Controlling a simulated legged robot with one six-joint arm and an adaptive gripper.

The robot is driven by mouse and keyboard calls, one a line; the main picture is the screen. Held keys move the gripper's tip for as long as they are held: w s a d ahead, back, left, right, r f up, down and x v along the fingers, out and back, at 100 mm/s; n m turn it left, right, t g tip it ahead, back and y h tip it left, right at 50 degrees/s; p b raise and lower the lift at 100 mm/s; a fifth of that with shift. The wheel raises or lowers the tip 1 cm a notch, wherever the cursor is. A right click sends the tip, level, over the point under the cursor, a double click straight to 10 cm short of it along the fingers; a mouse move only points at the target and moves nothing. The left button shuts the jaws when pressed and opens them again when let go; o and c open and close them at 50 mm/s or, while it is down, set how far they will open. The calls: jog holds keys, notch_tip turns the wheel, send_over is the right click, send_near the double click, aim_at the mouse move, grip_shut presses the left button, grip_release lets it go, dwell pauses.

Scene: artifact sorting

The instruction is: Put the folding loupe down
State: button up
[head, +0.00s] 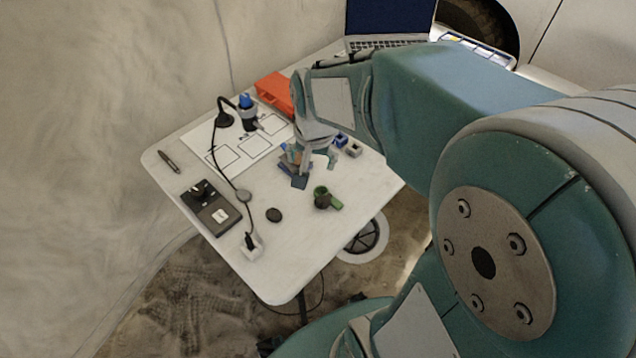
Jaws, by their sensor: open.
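My gripper (316,170) hangs over the right half of the white table, pointing down, with its fingers apart. I cannot tell which thing is the folding loupe. A short dark round piece with a green arm (322,198) stands on the table just below and right of my gripper, apart from it in the picture. A small blue and brown item (287,160) shows beside the left finger, partly hidden by it. Whether it touches the finger is unclear. A white sheet with outlined boxes (222,156) lies left of my gripper.
An orange case (275,90) and a laptop (376,43) are at the back. Small blocks (354,150) sit right.

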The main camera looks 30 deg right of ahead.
jog(key=s+a+r+n+t, duration=0.3)
jog(key=s+r+n, duration=0.4)
jog(key=s, duration=0.5)
jog(key=shift+a+r, duration=0.7)
dwell(0.7)
